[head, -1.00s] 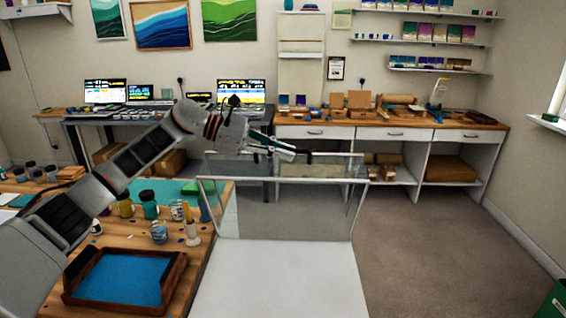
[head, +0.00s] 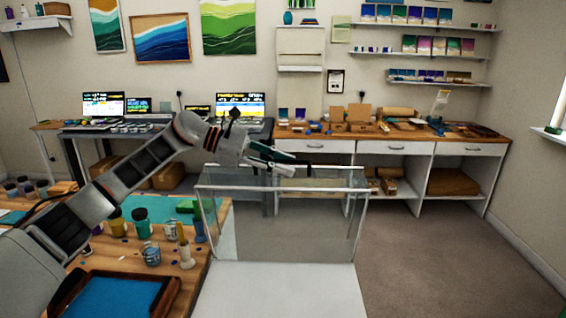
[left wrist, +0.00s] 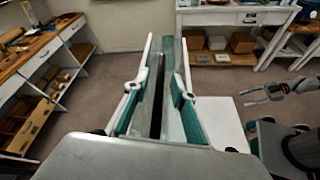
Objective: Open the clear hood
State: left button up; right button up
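The clear hood (head: 290,222) is a see-through box with pale edges, standing upright on a white base (head: 285,288) in the middle of the head view. It looks closed. My left gripper (head: 286,160) is over the hood's top, near its rear edge, with its fingers apart. In the left wrist view, the two teal-padded fingers of my left gripper (left wrist: 157,108) stand apart with a dark strip and pale panel edges seen between and beyond them. Contact with the hood cannot be told. My right gripper (left wrist: 262,93) shows at the right of that view, fingers apart and empty.
A wooden table (head: 205,262) with cups, bottles and a blue-bottomed tray (head: 118,298) lies left of the hood. A bench with drawers (head: 395,148) and a desk with screens (head: 240,104) stand behind. The floor (head: 430,240) to the right is clear.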

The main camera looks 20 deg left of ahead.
pick_arm(q)
jog(key=shift+a+r, duration=0.1)
jog(key=shift+r, duration=0.1)
jog(key=shift+s+a+r, duration=0.1)
jog(key=shift+s+a, duration=0.05)
jog(key=shift+a, duration=0.15)
jog(key=v, duration=1.1)
jog(key=shift+s, duration=0.1)
